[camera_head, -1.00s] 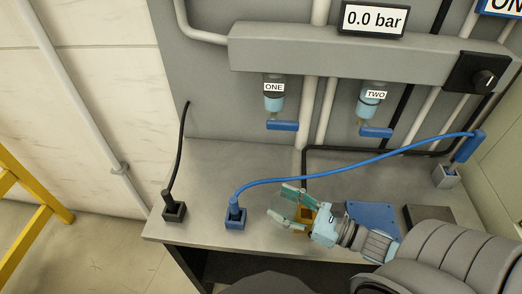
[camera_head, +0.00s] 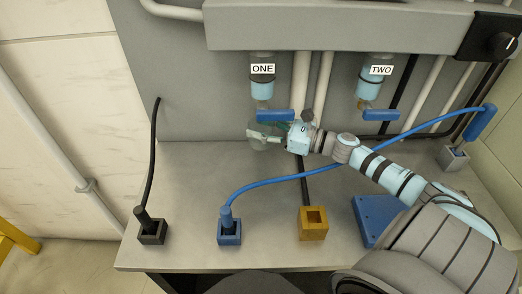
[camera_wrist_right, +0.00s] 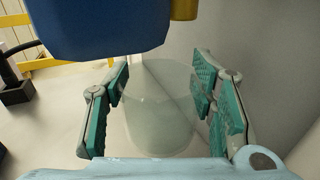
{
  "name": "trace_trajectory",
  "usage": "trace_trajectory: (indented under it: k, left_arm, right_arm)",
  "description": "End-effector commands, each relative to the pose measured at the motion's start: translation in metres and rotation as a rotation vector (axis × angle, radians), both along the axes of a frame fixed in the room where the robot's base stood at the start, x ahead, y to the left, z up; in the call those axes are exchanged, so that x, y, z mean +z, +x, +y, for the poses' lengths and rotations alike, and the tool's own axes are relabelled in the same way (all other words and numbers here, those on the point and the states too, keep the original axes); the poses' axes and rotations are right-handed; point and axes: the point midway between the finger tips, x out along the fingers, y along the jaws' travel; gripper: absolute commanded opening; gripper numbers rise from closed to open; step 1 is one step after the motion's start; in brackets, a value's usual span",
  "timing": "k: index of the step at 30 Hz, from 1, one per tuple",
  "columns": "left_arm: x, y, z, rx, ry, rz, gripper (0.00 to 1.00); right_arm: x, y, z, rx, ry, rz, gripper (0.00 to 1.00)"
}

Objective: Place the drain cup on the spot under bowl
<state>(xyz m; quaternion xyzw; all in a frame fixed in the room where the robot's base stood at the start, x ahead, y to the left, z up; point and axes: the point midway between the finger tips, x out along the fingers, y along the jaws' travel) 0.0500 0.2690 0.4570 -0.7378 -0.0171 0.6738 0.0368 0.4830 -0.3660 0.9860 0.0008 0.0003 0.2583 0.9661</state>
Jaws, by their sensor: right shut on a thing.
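My right gripper (camera_head: 266,133) is shut on a clear drain cup (camera_head: 262,143), under the bowl marked ONE (camera_head: 262,88). In the right wrist view the see-through cup (camera_wrist_right: 160,118) stands between the two green-padded fingers of that gripper (camera_wrist_right: 163,105). The blue valve handle (camera_wrist_right: 95,22) and the brass outlet (camera_wrist_right: 184,8) are close above the cup. The cup is faint, so I cannot tell whether it touches the bench. A second bowl, marked TWO (camera_head: 371,88), hangs to the right. My left gripper is out of view.
A yellow block with a square recess (camera_head: 313,232), a blue socket (camera_head: 230,234) and a black socket (camera_head: 152,234) stand along the bench front. A blue hose (camera_head: 290,178) crosses the bench to the right. A blue plate (camera_head: 372,215) lies by my right arm.

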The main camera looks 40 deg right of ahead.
Motion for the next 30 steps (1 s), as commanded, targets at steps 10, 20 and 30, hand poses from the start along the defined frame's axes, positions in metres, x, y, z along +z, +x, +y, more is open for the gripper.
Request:
trace_trajectory:
  k: [10, 20, 30]
  left_arm:
    - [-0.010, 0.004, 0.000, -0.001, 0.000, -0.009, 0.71]
    - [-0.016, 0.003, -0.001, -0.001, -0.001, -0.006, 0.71]
    - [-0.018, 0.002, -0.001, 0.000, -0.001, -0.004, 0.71]
  right_arm:
    - [-0.038, 0.006, -0.005, -0.001, 0.004, 0.003, 0.01]
    - [-0.069, 0.008, -0.007, 0.000, 0.002, 0.004, 0.01]
    - [-0.070, 0.008, -0.008, -0.001, 0.002, 0.004, 0.71]
